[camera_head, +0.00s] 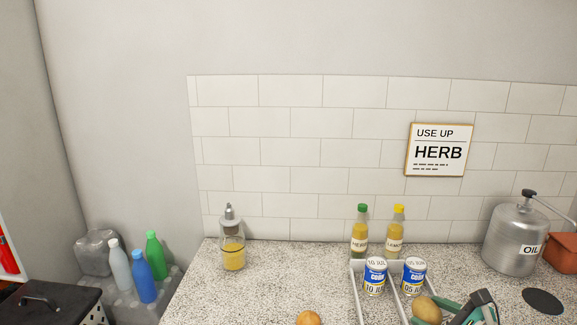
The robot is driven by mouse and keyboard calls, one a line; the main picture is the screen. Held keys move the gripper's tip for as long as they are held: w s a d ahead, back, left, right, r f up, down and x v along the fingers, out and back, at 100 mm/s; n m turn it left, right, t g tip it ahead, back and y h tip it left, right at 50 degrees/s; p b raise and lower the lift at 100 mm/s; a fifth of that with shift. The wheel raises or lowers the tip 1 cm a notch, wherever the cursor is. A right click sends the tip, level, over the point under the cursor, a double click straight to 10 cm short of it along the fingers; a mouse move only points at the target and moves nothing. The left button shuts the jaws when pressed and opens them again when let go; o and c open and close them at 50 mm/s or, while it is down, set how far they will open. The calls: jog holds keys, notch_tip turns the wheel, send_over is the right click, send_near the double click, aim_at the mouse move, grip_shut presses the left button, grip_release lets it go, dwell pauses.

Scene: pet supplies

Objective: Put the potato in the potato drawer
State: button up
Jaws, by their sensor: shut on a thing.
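A brown potato (426,309) is at the lower right, over the front part of a white divided tray. My gripper (438,312), with teal fingers and a dark body, reaches in from the right and is shut on the potato. Part of the potato's lower side is hidden. A second round, orange-brown item (308,318) sits on the counter at the bottom edge, cut off by the frame; I cannot tell whether it is a potato or an onion. No drawer marked for potatoes can be made out in this view.
The white tray (357,283) holds two blue-labelled cans (375,277) (414,277). Behind it stand green-capped (360,235) and yellow-capped (396,235) bottles. A steel oil can (515,240) is right, a glass jar (232,245) left. The speckled counter (290,275) between is clear.

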jog(key=shift+m+h, duration=0.8)
jog(key=shift+h, duration=0.1)
jog(key=w+a+f, duration=0.3)
jog(key=w+a, duration=0.1)
jog(key=w+a+f, duration=0.3)
jog(key=w+a, duration=0.1)
jog(key=a, duration=0.1)
jog(key=w+a+f, duration=0.3)
jog(key=w+a, duration=0.1)
jog(key=shift+w+a, duration=0.1)
jog(key=shift+a, duration=0.15)
jog(key=shift+a+f+t, duration=0.1)
jog(key=shift+a+t, duration=0.1)
jog(key=shift+t, duration=0.1)
jog(key=shift+d, duration=0.1)
